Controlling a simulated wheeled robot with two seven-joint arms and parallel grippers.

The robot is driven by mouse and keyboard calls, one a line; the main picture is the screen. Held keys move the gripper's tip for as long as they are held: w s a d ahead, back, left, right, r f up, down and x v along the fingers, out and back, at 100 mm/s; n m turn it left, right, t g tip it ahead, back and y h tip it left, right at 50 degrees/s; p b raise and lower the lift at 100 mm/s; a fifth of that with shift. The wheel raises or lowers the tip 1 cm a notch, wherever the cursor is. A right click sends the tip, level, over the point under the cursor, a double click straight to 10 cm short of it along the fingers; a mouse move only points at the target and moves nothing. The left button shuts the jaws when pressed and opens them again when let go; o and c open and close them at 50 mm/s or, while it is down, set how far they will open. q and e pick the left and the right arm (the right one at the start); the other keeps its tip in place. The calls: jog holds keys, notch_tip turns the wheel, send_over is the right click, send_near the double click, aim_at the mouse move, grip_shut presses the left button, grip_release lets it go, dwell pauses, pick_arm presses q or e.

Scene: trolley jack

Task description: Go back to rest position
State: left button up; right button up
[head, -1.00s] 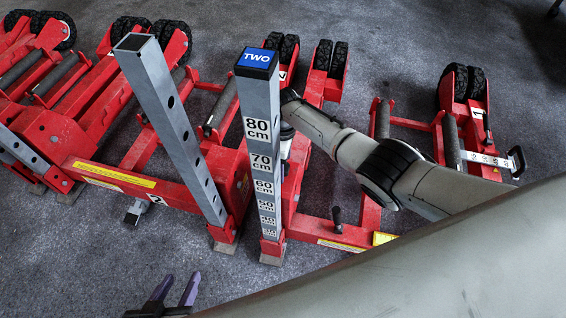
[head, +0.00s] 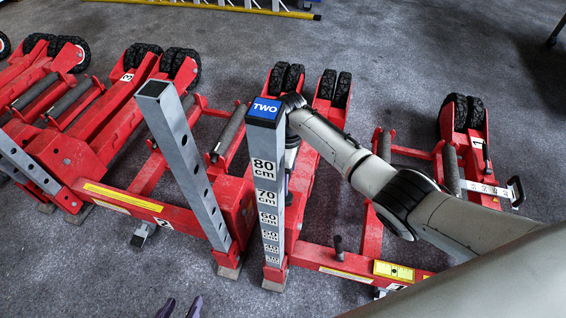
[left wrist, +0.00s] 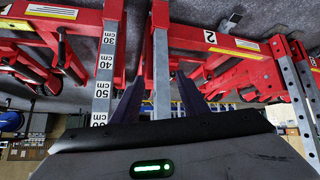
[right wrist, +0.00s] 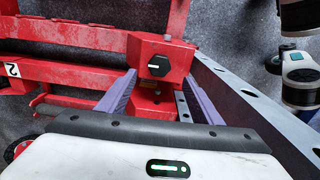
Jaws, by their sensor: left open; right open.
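The red trolley jack (head: 330,258) has an upright grey post (head: 270,190) with a blue TWO cap and a centimetre scale. A second, bare grey post (head: 185,160) leans beside it. My left gripper (head: 180,308) shows only its dark fingertips at the bottom edge of the head view. My right gripper (right wrist: 158,98) is open. A black hexagonal knob (right wrist: 159,66) on a red block appears between its fingers; contact cannot be told.
More red jacks with black wheels (head: 80,55) stand at the left. Another wheeled red frame (head: 462,150) with a roller stands at the right. A yellow rail (head: 215,7) lies at the back. Bare grey floor (head: 400,50) is free behind the jacks.

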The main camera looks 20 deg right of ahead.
pick_arm(q)
jog(key=w+a+m+t+y+b, duration=0.1)
jog(key=w+a+t+y+b, duration=0.15)
jog(key=w+a, duration=0.9)
pick_arm(e)
jog(key=d+f+m+t, duration=0.2)
jog(key=d+f+t, duration=0.3)
jog(key=d+f, duration=0.45)
jog(key=s+a+r+m+t+y+p, duration=0.2)
jog(key=s+a+m+p, duration=0.15)
jog(key=s+a, duration=0.75)
pick_arm(q)
jog(key=s+d+r+n+g+h+p, duration=0.1)
jog(key=s+d+r+p, duration=0.3)
jog(key=s+d, duration=0.7)
jog(key=shift+s+g+h+p, duration=0.4)
jog(key=shift+g+h, duration=0.25)
jog(key=shift+g, duration=0.2)
pick_arm(e)
jog(key=s+r+m, duration=0.2)
jog(key=s+r, duration=0.2)
jog(key=s, duration=0.3)
jog(key=s+r+m+t, duration=0.1)
jog(key=s+r, duration=0.4)
jog(key=s, duration=0.2)
jog(key=shift+s+r+m+t+y, duration=0.15)
jog(key=shift+r+m+t+y, duration=0.15)
jog(key=shift+m, duration=0.05)
